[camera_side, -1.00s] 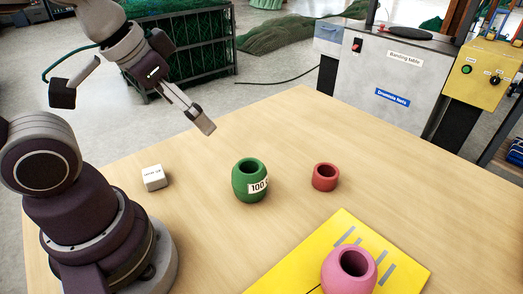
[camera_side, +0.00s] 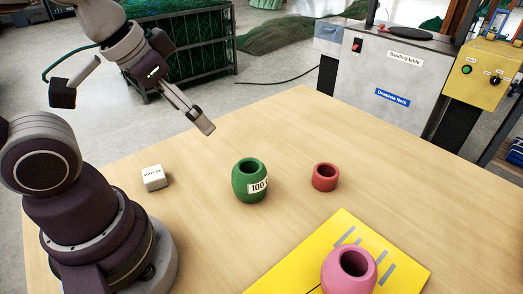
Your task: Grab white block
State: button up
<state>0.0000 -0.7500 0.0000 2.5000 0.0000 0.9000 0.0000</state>
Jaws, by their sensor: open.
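The white block (camera_side: 153,177) is a small cube with dark lettering on one face. It sits on the wooden table at the left, near my base. My gripper (camera_side: 202,122) is up in the air, to the right of the block in the picture and higher in it. The gripper is open and empty, apart from the block. From this angle the fingers overlap, so the gap between them hardly shows.
A green barrel-shaped pot (camera_side: 250,180) labelled 100 stands right of the block. A small red ring-like pot (camera_side: 325,177) is farther right. A pink pot (camera_side: 349,272) stands on a yellow mat (camera_side: 404,263) at the front right. Bare table (camera_side: 290,120) lies behind the pots.

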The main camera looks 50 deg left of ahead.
jog(key=a+f+n+g+y, duration=0.1)
jog(key=a+f+n+g, duration=0.3)
jog(key=a+n, duration=0.45)
jog(key=n+g, duration=0.1)
jog(key=n, duration=0.6)
send_near(153, 173)
jog(key=shift+g+h, duration=0.3)
jog(key=shift+h, duration=0.2)
jog(key=f, duration=0.7)
jog(key=a+f, duration=0.1)
jog(key=f, duration=0.2)
jog(key=shift+w+f, duration=0.15)
jog(key=shift+w, duration=0.1)
jog(key=shift+c, duration=0.2)
jog(key=c, duration=1.2)
